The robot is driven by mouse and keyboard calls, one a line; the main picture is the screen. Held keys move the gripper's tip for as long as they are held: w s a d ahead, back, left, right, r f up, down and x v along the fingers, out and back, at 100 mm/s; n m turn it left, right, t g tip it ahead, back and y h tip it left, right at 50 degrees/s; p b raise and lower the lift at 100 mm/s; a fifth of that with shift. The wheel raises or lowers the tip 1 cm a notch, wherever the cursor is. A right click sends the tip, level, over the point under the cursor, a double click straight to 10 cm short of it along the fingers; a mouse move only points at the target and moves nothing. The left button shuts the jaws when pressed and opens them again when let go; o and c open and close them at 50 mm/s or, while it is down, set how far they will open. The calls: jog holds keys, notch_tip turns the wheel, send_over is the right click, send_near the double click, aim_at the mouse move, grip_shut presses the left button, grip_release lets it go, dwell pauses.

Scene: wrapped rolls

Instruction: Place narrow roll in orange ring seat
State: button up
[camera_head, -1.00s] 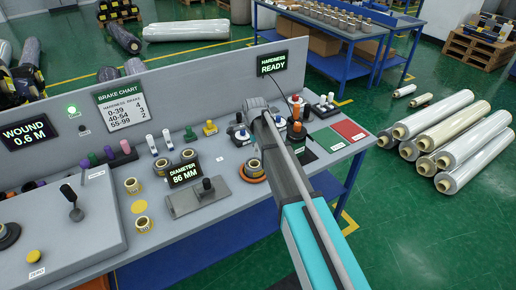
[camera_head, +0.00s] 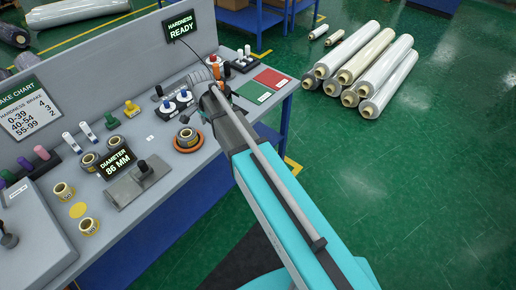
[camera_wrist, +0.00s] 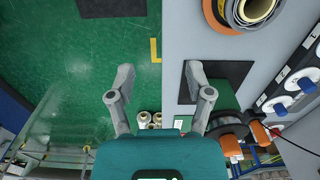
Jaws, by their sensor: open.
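The orange ring seat (camera_head: 203,140) is on the bench in the head view, with a yellow-cored roll (camera_head: 187,136) standing upright in it. In the wrist view the ring (camera_wrist: 210,20) and its roll (camera_wrist: 243,10) are at the top right, cut by the frame edge. I cannot tell whether this is the narrow roll. My gripper (camera_wrist: 160,75) is open and empty, apart from the ring and roll, over the bench edge. My arm hides it in the head view.
A diameter gauge (camera_head: 116,163) stands left of the ring. Blue-and-white knobs (camera_head: 176,104) and orange-topped parts stand behind it. Green and red pads (camera_head: 271,78) lie at the bench's right end. Large wrapped rolls (camera_head: 365,70) lie on the floor.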

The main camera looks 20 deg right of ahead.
jog(key=s+d+n, duration=1)
jog(key=s+d, duration=0.4)
jog(key=s, duration=0.2)
jog(key=shift+s+n, duration=0.25)
jog(key=shift+n, duration=0.05)
